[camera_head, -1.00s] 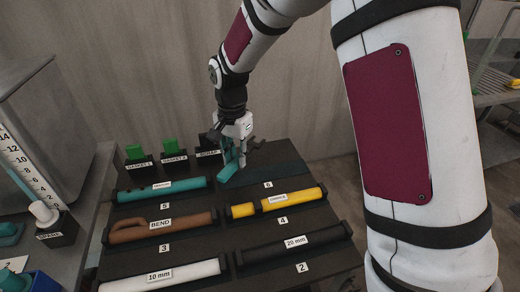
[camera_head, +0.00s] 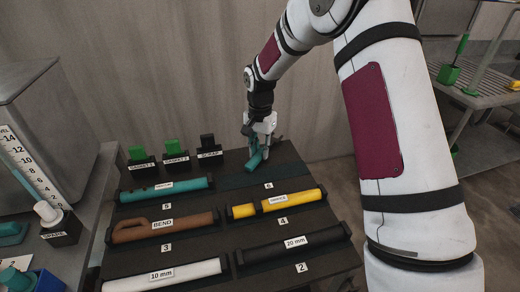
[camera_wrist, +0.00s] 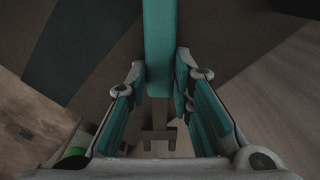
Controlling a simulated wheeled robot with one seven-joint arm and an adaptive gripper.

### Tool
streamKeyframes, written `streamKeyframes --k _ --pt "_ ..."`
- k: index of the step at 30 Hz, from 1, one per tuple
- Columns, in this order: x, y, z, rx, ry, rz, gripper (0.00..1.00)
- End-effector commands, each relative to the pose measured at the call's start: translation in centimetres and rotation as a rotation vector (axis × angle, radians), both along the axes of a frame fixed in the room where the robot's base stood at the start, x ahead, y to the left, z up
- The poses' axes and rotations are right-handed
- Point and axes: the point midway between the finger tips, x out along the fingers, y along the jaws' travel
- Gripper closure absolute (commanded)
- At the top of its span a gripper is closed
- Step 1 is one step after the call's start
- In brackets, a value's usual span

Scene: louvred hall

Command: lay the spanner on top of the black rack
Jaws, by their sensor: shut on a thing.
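My gripper (camera_head: 260,140) is over the far part of the black rack (camera_head: 209,229), above the bare dark panel by label 6. It is shut on the spanner (camera_head: 254,160), which has a teal handle. In the wrist view the teal handle (camera_wrist: 160,50) runs up from between the fingers (camera_wrist: 155,98) to the top edge, and a dark forked head (camera_wrist: 159,137) points down. The spanner appears tilted in the head view. I cannot tell whether its lower end touches the rack.
The rack holds a teal tube (camera_head: 165,190), a brown BEND piece (camera_head: 165,226), a yellow piece (camera_head: 278,203), a black 20 mm tube (camera_head: 290,248) and a white 10 mm tube (camera_head: 165,277). Small labelled blocks (camera_head: 209,153) stand along the back left. A grey bench is at left.

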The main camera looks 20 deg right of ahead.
Motion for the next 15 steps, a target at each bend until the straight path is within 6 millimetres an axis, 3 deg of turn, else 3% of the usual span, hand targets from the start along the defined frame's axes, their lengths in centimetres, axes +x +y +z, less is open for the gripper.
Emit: streamKeyframes --k 9,10,12,15 --pt "0.03 0.04 -0.24 -0.001 -0.001 0.0 1.0" --pt "0.01 0.04 -0.2 0.0 0.0 0.0 0.72" --pt "0.01 0.04 -0.18 0.0 0.0 0.0 0.59" --pt "0.01 0.04 -0.17 0.001 -0.001 0.0 0.59"
